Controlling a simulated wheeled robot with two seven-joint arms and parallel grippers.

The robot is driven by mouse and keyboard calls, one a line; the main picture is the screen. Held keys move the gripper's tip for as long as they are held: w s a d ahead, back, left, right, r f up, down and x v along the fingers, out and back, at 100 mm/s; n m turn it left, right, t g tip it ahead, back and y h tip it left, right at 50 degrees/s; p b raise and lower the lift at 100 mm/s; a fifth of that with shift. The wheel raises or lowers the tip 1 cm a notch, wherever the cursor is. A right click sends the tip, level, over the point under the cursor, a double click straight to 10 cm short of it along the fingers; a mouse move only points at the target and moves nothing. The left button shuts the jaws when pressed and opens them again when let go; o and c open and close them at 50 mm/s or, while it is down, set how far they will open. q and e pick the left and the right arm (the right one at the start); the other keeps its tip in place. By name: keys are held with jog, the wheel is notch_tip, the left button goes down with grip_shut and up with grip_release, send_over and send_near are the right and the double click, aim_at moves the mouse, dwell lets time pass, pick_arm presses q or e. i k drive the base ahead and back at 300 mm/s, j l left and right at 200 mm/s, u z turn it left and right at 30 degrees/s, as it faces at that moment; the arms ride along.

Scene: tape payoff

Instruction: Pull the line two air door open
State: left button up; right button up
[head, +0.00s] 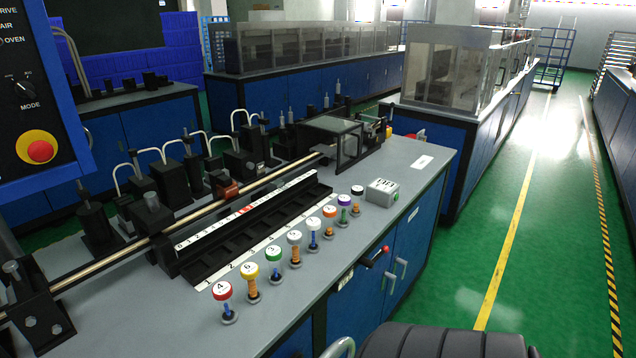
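Blue cabinet doors are set in the front of the grey-topped bench. The near door (350,305) has a small white label (345,279) at its top and a black lever with a red knob (376,256) by its upper right corner. The far door (420,235) is to its right. Two silver pull handles (402,267) stand near the seam between the doors. Both doors look shut. The label is too small to read, so I cannot tell which door is line two air. Neither of my grippers is in view.
Several colour-capped posts (295,250) and a grey box (382,192) stand along the bench top edge. A control panel (38,110) hangs at left. A dark ribbed shape (445,340) fills the bottom edge. The green floor (490,220) at right is clear.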

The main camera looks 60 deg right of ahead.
aim_at(355, 311)
jog(key=l+z, duration=0.15)
jog(key=z, duration=2.3)
